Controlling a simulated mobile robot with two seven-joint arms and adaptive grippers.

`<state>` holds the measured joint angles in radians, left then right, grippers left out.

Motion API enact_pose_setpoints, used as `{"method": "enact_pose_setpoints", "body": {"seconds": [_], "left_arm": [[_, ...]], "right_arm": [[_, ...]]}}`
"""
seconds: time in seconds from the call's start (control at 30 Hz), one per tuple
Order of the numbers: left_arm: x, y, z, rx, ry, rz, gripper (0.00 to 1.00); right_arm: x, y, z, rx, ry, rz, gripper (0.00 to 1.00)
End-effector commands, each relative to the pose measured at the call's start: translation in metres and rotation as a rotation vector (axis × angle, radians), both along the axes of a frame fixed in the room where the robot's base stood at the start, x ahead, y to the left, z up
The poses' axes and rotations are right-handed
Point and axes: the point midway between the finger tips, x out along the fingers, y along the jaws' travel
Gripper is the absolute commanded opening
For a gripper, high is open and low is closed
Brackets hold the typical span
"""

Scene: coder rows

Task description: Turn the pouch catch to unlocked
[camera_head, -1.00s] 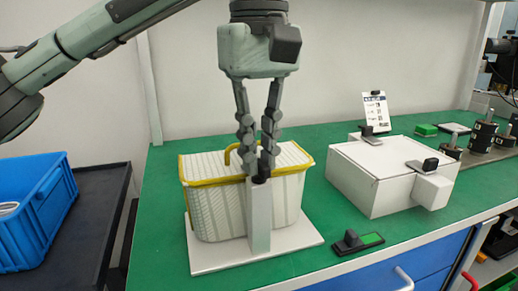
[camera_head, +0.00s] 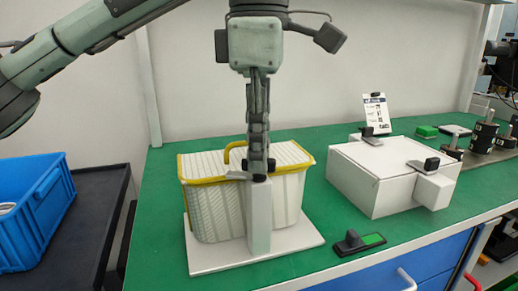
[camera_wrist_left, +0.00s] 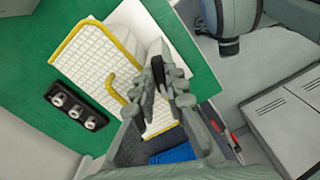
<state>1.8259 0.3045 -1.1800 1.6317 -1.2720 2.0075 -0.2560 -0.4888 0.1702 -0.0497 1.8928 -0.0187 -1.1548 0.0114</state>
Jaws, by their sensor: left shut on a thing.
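The pouch (camera_head: 225,210) is a white ribbed basket with a yellow rim and a yellow loop, on a pale base plate (camera_head: 225,262). A white post (camera_head: 259,215) stands at its front. The pouch catch (camera_head: 238,175) is at the post's top, with a flat grey arm pointing left over the rim. My left gripper (camera_head: 258,168) comes down from above and is shut on the catch's dark handle, which its fingers mostly hide. In the left wrist view the fingers (camera_wrist_left: 166,90) close around the dark handle beside the pouch (camera_wrist_left: 100,75). My right gripper is not in view.
A white box (camera_head: 385,172) with dark-knobbed latches stands right of the pouch. A blue crate (camera_head: 40,205) is at the left. Green bench top is free between pouch and box.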

Motion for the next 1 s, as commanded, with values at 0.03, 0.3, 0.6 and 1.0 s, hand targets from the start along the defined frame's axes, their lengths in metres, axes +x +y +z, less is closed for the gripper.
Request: {"method": "enact_pose_setpoints", "body": {"seconds": [0.03,0.3,0.6,1.0], "left_arm": [[0.0,0.0,0.0,0.001,-0.001,0.042,0.0],[0.0,0.001,0.0,0.001,-0.001,0.26,0.0],[0.0,0.001,0.0,0.001,-0.001,0.409,0.0],[0.0,0.001,0.0,0.001,0.0,0.461,0.0]], "right_arm": [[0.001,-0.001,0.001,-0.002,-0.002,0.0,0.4],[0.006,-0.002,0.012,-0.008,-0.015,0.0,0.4],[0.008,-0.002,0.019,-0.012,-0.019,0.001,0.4],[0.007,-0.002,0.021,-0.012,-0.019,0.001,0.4]]}}
